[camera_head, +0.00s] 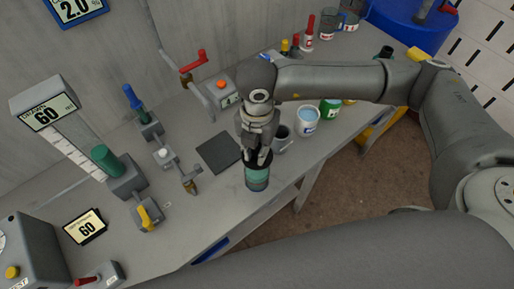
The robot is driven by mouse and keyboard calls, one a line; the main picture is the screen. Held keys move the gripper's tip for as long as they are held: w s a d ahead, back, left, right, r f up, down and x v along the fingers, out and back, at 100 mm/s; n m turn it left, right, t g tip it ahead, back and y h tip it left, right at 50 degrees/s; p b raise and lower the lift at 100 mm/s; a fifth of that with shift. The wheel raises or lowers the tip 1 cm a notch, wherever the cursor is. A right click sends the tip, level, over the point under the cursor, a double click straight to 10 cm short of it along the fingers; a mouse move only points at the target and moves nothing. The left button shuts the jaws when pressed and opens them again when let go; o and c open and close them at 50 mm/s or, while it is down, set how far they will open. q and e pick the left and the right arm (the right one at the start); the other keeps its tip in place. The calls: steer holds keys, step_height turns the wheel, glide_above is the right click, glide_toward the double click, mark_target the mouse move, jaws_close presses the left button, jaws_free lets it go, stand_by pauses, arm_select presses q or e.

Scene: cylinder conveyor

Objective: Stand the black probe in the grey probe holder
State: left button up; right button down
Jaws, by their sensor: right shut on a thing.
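My right gripper (258,156) points down near the table's front edge. Its fingers are shut at the dark top of a teal cylinder (257,177) with a bluish lower end. I cannot tell whether the dark part is the black probe or the fingertips, nor whether the cylinder touches the table. A small grey cup-like vessel (282,138) with a dark opening stands just right of the gripper. I cannot tell whether it is the probe holder. No separate black probe can be made out with certainty. My left gripper is not in view.
A dark square pad (219,152) lies left of the gripper. A blue-and-white cup (308,121) and a green can (330,109) stand to the right. Grey fixtures, including one with a green cylinder (107,159), fill the left. The front-left tabletop (190,232) is mostly bare.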

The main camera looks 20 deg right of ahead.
steer(key=shift+r+p, duration=0.65)
steer(key=shift+r, duration=0.8)
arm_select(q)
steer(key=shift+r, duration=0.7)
arm_select(e)
steer(key=shift+w, duration=0.1)
